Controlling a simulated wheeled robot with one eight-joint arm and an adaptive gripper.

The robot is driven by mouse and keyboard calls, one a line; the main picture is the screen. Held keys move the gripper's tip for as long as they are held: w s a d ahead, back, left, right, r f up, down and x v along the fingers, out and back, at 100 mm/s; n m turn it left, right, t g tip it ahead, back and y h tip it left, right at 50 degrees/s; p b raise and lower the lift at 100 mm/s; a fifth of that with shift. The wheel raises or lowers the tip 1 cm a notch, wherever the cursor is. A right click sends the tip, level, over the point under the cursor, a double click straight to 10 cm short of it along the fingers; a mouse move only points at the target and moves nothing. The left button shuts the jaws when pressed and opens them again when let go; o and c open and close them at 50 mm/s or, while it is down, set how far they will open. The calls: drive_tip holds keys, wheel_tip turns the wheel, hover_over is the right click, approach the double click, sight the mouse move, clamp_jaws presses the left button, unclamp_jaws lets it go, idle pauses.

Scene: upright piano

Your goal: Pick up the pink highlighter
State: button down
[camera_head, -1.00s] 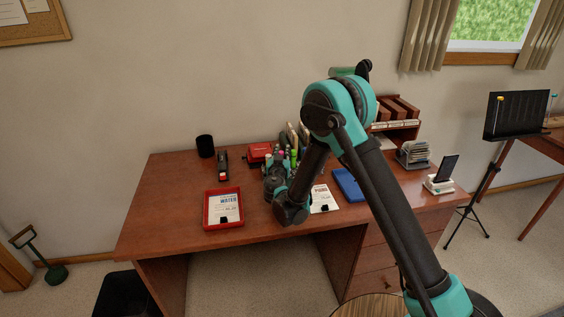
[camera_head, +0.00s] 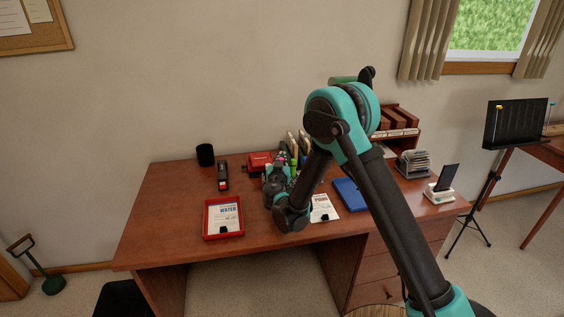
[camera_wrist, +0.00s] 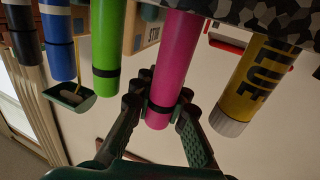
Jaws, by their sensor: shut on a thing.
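The pink highlighter (camera_wrist: 176,62) is in the middle of the wrist view, with its upper part in the picture running out of frame. My gripper (camera_wrist: 160,104) has its two fingers closed on either side of the highlighter near its lower end in the picture. In the head view my gripper (camera_head: 277,172) is at the pen group on the desk, and the highlighter cannot be made out clearly there. A grey speckled surface (camera_wrist: 270,14) is beside the highlighter at the top of the wrist view. Whether the highlighter is clear of its holder cannot be told.
A green marker (camera_wrist: 107,45) and a yellow glue stick (camera_wrist: 252,80) flank the highlighter closely. Blue (camera_wrist: 58,45) and black markers stand farther left. On the desk (camera_head: 165,225) are a red tray (camera_head: 208,234), a red box (camera_head: 259,160) and a blue folder (camera_head: 349,196).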

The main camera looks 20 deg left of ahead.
wheel_tip(320, 180, up, 19)
idle(0.4)
drive_tip(key=shift+f, duration=0.1)
idle(0.4)
